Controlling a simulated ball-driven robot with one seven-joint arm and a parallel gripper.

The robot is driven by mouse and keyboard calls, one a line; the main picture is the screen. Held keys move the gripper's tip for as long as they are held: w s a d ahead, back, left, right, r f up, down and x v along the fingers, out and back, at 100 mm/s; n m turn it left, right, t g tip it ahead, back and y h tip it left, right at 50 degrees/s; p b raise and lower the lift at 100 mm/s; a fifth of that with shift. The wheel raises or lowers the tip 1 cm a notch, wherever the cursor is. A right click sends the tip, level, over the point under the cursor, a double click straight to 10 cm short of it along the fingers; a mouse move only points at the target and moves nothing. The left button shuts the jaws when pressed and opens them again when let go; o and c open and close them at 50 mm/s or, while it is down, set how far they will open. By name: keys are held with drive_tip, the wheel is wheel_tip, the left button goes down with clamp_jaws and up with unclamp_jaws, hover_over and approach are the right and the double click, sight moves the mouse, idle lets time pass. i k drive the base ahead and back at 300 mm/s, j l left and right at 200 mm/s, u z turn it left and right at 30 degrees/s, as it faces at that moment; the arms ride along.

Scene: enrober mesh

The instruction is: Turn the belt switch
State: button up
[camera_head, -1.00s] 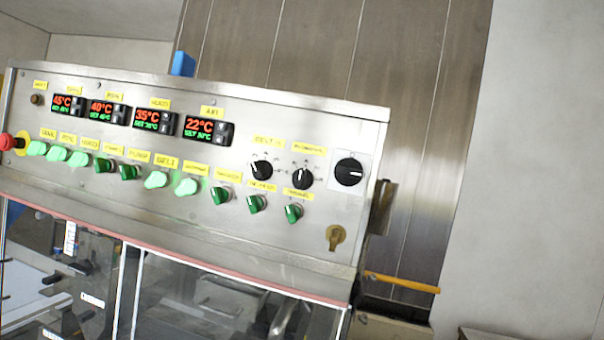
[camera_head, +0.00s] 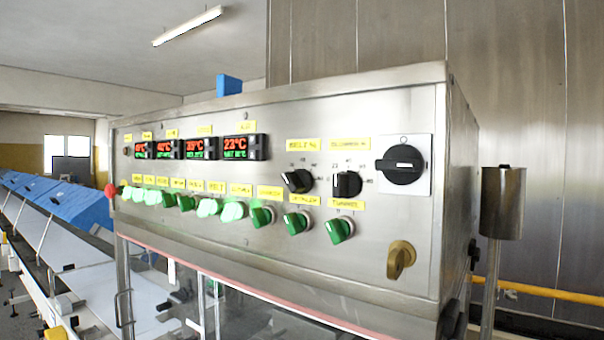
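The control panel (camera_head: 290,265) is a steel box that fills the middle of the view. A row of green rotary switches runs along it under yellow labels. The switch under the label that seems to read BELT (camera_head: 208,207) is lit bright green, as is the one to its right (camera_head: 233,211). A black knob (camera_head: 297,181) sits under another label that seems to begin with BELT. The small labels are hard to read. My gripper is not in view.
Temperature displays (camera_head: 241,148) sit above the switches. A large black rotary switch (camera_head: 400,165) and a brass key switch (camera_head: 401,260) are at the panel's right. A red button (camera_head: 110,190) is at its left end. A steel cylinder on a post (camera_head: 502,203) stands right of the box.

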sight(208, 206)
drive_tip(key=i+j, duration=0.9)
drive_tip(key=i+l+z, duration=0.05)
